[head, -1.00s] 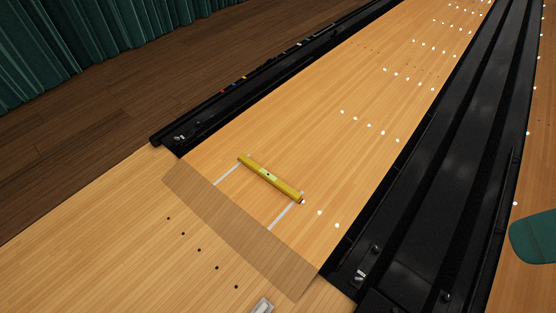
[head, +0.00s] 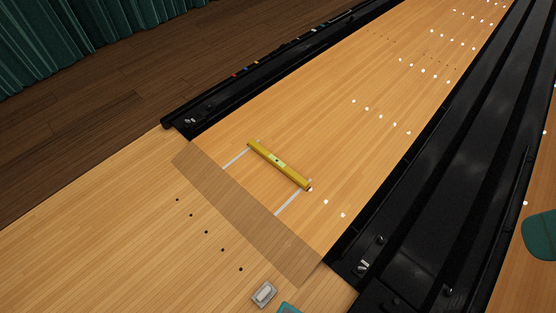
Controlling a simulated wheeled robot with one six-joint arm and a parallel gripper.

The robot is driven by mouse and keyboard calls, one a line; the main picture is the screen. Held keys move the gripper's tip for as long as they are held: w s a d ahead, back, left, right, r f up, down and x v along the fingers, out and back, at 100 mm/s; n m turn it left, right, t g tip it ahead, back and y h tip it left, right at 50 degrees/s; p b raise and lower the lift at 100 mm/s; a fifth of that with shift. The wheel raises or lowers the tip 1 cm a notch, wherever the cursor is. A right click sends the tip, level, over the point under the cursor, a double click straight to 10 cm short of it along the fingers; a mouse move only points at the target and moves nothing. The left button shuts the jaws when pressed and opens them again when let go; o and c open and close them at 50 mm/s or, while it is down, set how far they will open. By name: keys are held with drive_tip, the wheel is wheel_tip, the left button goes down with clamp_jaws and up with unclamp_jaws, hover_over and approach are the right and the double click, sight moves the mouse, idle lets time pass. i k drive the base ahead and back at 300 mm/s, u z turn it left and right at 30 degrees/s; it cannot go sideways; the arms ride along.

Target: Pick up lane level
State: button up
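The lane level (head: 279,165) is a yellow bar with a pale vial window at its middle. It lies flat across the wooden lane (head: 330,130), just beyond the darker brown foul-line band. Two white lines on the lane run toward it, one near each end. My gripper is not in view.
Black gutters (head: 205,115) run along the left of the lane, and a wider black gutter section (head: 440,190) lies on the right. A small grey box (head: 264,294) and part of a teal object (head: 289,308) are at the bottom. A green shape (head: 541,236) is at the right edge. The approach floor is otherwise clear.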

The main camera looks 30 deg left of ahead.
sight(303, 182)
drive_tip(key=u, duration=0.4)
drive_tip(key=k, duration=1)
drive_tip(key=u, duration=1.95)
drive_tip(key=i, duration=2.75)
drive_tip(key=z, duration=1.3)
drive_tip(key=i, duration=0.8)
drive_tip(key=z, duration=0.55)
